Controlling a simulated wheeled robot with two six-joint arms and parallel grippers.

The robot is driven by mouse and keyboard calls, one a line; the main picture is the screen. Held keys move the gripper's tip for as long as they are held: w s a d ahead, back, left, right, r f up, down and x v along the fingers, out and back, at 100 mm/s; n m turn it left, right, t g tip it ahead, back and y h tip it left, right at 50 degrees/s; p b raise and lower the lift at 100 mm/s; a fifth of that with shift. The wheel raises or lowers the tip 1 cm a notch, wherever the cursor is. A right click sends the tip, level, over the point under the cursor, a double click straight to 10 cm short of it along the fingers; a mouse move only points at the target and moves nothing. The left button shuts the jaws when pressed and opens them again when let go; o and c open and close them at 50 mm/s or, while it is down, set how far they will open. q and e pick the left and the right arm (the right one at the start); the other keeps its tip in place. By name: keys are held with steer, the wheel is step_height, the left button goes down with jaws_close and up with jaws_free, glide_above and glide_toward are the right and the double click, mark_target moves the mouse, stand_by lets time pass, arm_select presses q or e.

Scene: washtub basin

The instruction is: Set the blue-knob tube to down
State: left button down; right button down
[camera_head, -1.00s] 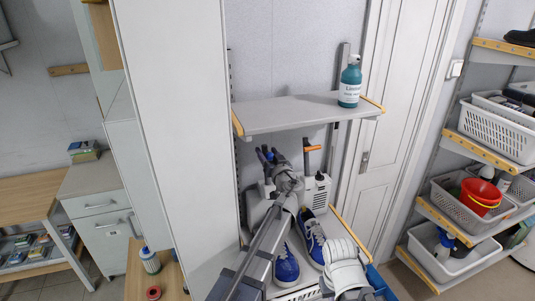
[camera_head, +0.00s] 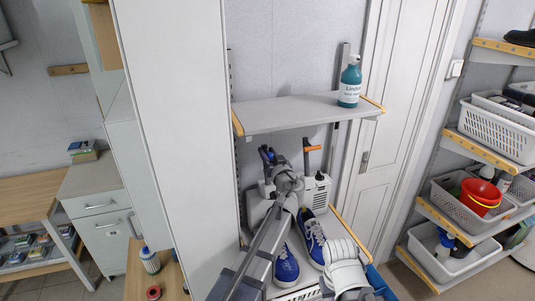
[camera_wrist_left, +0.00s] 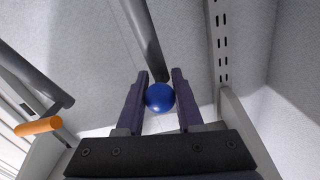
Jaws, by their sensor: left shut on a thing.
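The blue knob (camera_wrist_left: 160,97) is a round ball at the end of a dark grey tube (camera_wrist_left: 144,40) in the left wrist view. My left gripper (camera_wrist_left: 161,92) has one finger on each side of the knob and is shut on it. In the head view the left gripper (camera_head: 268,154) is under the grey shelf, and its fingers hide most of the knob. A second tube with an orange knob (camera_head: 313,148) stands to the right of the gripper; this orange knob also shows at the left of the wrist view (camera_wrist_left: 38,126).
A grey shelf (camera_head: 300,113) carrying a teal bottle (camera_head: 349,84) is above the gripper. Blue shoes (camera_head: 314,240) lie below, beside my left arm. A tall white panel (camera_head: 180,130) stands to the left. A white box (camera_head: 316,192) is beneath the orange knob.

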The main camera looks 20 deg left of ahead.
mark_target(270, 186)
arm_select(q)
steer(key=shift+f, duration=0.15)
stand_by(0.7)
steer(key=f+b, duration=0.2)
steer(key=b, duration=0.1)
steer(key=s+d+f+b, duration=0.1)
steer(key=f+b, duration=0.2)
steer(key=s+f+b, duration=0.1)
steer(key=f+b, duration=0.1)
steer(key=f, duration=0.1)
steer(key=shift+d+f+b, duration=0.2)
steer(key=shift+f+b, duration=0.05)
steer(key=shift+b, duration=0.15)
steer(key=shift+r, duration=0.1)
steer(key=c, duration=0.6)
jaws_free()
steer(key=shift+c, duration=0.2)
steer(key=shift+s+d, duration=0.1)
steer(key=shift+s, duration=0.05)
steer(key=v, duration=0.7)
steer(key=shift+s+d, duration=0.15)
steer(key=shift+s, duration=0.1)
